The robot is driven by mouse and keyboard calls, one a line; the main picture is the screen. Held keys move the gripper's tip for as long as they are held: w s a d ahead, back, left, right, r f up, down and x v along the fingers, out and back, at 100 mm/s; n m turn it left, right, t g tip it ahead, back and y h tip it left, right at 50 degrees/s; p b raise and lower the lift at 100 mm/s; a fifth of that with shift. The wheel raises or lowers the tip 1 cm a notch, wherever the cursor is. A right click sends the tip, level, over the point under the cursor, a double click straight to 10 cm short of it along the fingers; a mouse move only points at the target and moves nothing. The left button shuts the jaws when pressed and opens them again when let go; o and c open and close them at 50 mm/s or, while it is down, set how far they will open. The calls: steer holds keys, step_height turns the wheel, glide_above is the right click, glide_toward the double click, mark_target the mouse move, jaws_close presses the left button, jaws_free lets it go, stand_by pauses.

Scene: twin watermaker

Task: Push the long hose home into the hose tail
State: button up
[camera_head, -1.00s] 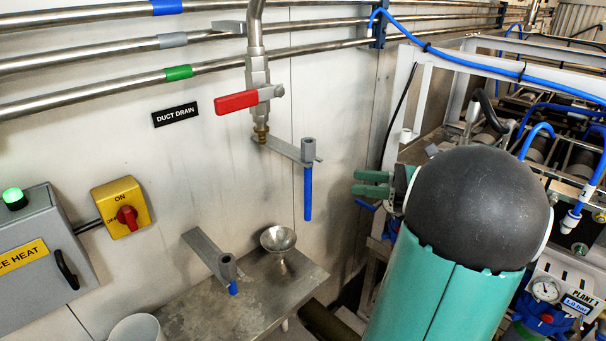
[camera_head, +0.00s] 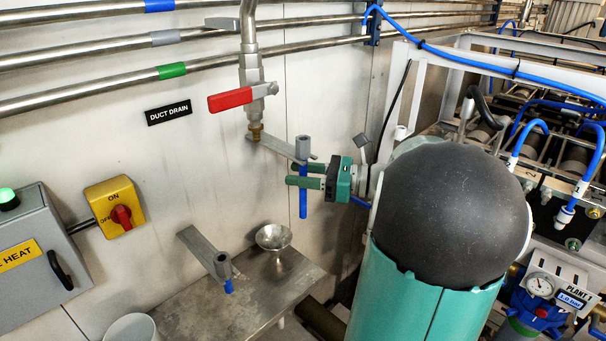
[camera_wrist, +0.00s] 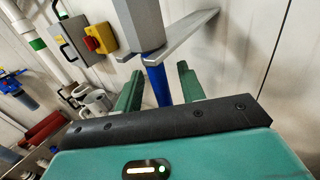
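The long blue hose (camera_head: 303,204) hangs upright from a grey holder block (camera_head: 304,150) on the upper wall bracket; it also shows in the wrist view (camera_wrist: 157,84). My gripper (camera_head: 298,175) is at the hose just below the block. In the wrist view my gripper (camera_wrist: 160,76) has one green finger on each side of the hose, with gaps visible, so it is open around it. The brass hose tail (camera_head: 256,132) points down below the red-handled valve (camera_head: 230,99), left of the hose's top. A shorter blue hose end (camera_head: 228,286) shows under the lower holder.
The upper bracket (camera_head: 277,146) runs from beside the hose tail to the holder. A steel shelf (camera_head: 255,300) with a funnel (camera_head: 274,236) lies below. A yellow switch (camera_head: 115,206) and grey box (camera_head: 35,260) are at left. White framework (camera_head: 440,80) stands at right.

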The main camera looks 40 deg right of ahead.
jaws_close()
steer(key=shift+r, duration=0.2)
